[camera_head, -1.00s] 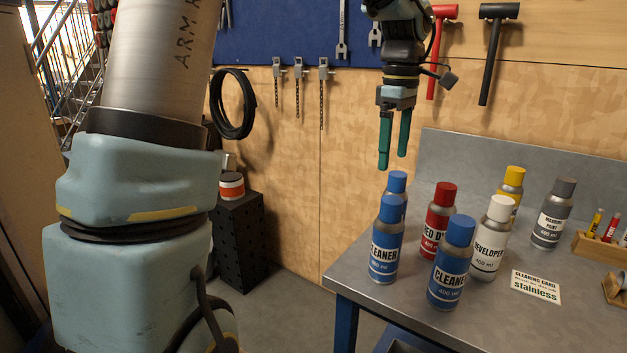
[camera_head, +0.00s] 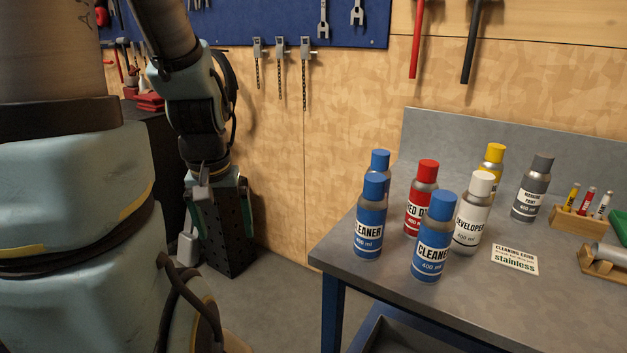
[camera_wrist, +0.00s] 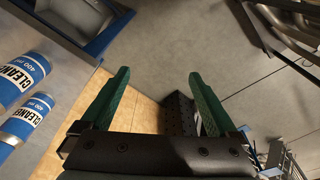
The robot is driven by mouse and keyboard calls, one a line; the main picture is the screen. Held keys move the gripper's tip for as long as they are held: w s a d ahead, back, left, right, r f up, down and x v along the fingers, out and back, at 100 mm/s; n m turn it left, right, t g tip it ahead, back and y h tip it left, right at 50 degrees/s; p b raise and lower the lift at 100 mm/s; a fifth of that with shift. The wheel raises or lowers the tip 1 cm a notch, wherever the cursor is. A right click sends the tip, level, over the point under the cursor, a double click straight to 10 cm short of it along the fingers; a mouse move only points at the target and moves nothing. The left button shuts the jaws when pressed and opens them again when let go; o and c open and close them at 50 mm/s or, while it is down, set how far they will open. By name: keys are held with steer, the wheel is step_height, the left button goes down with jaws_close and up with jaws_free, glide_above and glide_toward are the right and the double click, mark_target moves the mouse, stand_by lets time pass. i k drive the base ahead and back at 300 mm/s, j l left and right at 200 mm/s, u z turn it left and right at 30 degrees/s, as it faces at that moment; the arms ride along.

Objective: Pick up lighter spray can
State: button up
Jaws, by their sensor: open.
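Several spray cans stand upright on the grey table. Three are blue CLEANER cans: one front left (camera_head: 369,230), one front right (camera_head: 433,245), and one behind (camera_head: 379,165), partly hidden. Beside them are a red can (camera_head: 421,200), a white-capped DEVELOPER can (camera_head: 471,220), a yellow-capped can (camera_head: 494,158) and a grey MARKING PAINT can (camera_head: 531,190). I cannot tell by sight which can is lighter. My gripper (camera_head: 221,225) is open and empty, left of the table and apart from every can. In the wrist view its green fingers (camera_wrist: 158,75) are spread, with two CLEANER cans (camera_wrist: 18,78) at the left edge.
A dark perforated cabinet (camera_head: 232,245) stands behind my gripper. The table edge (camera_head: 322,262) lies to its right. A cleaning card (camera_head: 514,259), a wooden marker holder (camera_head: 577,218) and a wooden cradle (camera_head: 604,262) occupy the table's right side. Tools hang on the wall.

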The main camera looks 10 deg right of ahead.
mark_target(371, 216)
steer(key=l+u, duration=0.15)
steer(key=u, duration=0.9)
steer(key=k+l+u, duration=0.2)
steer(key=k+u, duration=0.2)
steer(key=k+l+u, duration=0.1)
steer(key=k+u, duration=0.65)
steer(key=k+j, duration=0.1)
steer(key=k, duration=0.5)
steer(key=k+j+u, duration=0.1)
steer(key=k, duration=0.5)
